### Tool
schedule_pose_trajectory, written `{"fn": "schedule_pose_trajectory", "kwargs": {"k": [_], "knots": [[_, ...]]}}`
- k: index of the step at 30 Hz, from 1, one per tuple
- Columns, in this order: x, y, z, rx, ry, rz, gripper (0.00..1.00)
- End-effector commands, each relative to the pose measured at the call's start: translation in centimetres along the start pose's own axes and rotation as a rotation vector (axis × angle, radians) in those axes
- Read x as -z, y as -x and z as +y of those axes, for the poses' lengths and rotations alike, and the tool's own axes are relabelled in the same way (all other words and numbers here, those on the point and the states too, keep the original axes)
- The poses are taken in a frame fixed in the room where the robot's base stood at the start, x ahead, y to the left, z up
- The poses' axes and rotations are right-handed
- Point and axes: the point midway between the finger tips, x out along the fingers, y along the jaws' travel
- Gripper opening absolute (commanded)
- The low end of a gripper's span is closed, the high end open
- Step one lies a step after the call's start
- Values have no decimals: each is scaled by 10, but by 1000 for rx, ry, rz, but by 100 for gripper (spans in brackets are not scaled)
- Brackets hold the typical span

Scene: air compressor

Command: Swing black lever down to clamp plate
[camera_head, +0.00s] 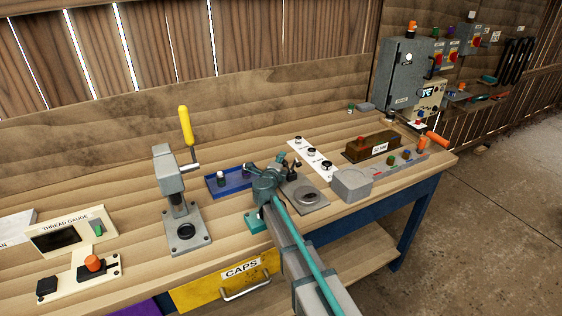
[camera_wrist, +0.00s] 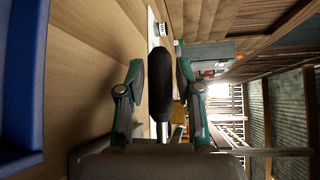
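A black lever (camera_wrist: 160,85) stands between the two fingers of my gripper (camera_wrist: 160,72) in the wrist view. A narrow gap shows on each side of it, so the gripper looks open around the lever. A bright metal rod shows below the black grip. In the head view my gripper (camera_head: 268,172) is over the bench beside a grey plate (camera_head: 308,204) with a dark ring on it. Small dark clamp parts (camera_head: 292,164) show at the plate's back edge. My gripper hides most of the lever there, and its contact with the plate cannot be seen.
A blue tray (camera_head: 215,191) lies left of my gripper; its side (camera_wrist: 22,70) fills the wrist view's left edge. A press with a yellow handle (camera_head: 185,126) stands farther left. A white strip with black knobs (camera_head: 303,144) and a grey block (camera_head: 351,185) are close by.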

Motion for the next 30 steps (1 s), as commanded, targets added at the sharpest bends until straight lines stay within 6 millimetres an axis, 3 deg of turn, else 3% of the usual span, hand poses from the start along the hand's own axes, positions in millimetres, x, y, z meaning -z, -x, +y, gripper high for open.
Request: {"fn": "schedule_pose_trajectory", "kwargs": {"k": [18,30], "knots": [[1,103,0,0,0,-2,35],[0,116,0,0,0,0,35]]}}
